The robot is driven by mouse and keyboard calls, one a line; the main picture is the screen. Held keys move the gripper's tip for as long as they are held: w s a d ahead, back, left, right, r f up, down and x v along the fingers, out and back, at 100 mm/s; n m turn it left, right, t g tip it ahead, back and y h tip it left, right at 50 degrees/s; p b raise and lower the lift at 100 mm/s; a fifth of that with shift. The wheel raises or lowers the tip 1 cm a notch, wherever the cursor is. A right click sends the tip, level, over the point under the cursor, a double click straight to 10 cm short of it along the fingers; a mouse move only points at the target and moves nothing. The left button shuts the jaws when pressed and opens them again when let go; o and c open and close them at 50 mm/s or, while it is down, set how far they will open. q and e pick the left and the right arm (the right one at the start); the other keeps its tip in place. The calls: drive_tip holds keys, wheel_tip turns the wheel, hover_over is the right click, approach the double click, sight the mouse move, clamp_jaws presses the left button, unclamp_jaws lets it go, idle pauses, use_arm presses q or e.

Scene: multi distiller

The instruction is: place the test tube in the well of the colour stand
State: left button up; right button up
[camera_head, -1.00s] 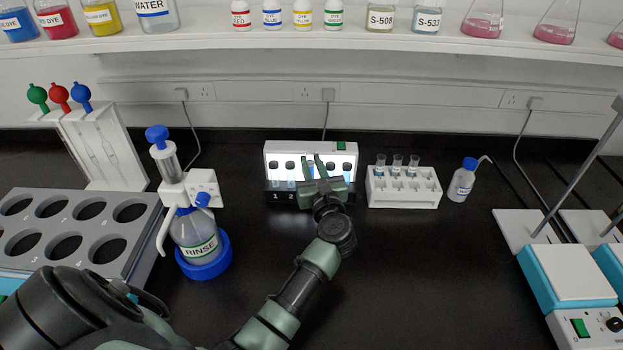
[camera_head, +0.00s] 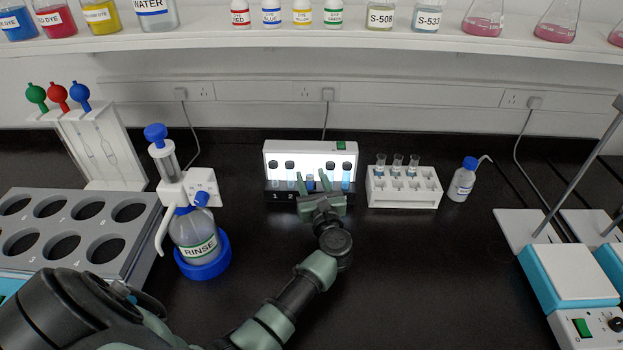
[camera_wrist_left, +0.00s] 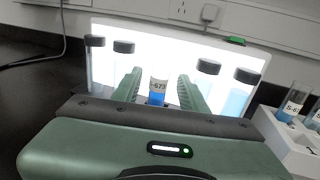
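The colour stand (camera_head: 290,147) is a white backlit box with a dark front row of wells, at the back middle of the bench. Its lit panel (camera_wrist_left: 160,38) fills the back of the left wrist view. An uncapped test tube (camera_wrist_left: 157,91) with a white label and blue liquid stands in the middle of the stand's row. It also shows in the head view (camera_head: 310,183). Its lower end is hidden. My left gripper (camera_head: 312,172) is open, with one finger on each side of the tube and a gap to both. My right gripper is out of view.
Black-capped tubes (camera_wrist_left: 208,70) flank the fingers on both sides. A white rack (camera_head: 404,199) with several tubes stands close on the right. A rinse bottle (camera_head: 197,240) is at left. Bench in front is clear apart from my arm.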

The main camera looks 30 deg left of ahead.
use_arm(q)
drive_tip(key=shift+r, duration=0.1)
drive_tip(key=shift+d+r+p, duration=0.1)
drive_tip(key=shift+r+p, duration=0.05)
drive_tip(key=shift+p, duration=0.15)
drive_tip(key=v, duration=1.1)
drive_tip(key=shift+b, duration=0.35)
drive_tip(key=shift+s+d, duration=0.35)
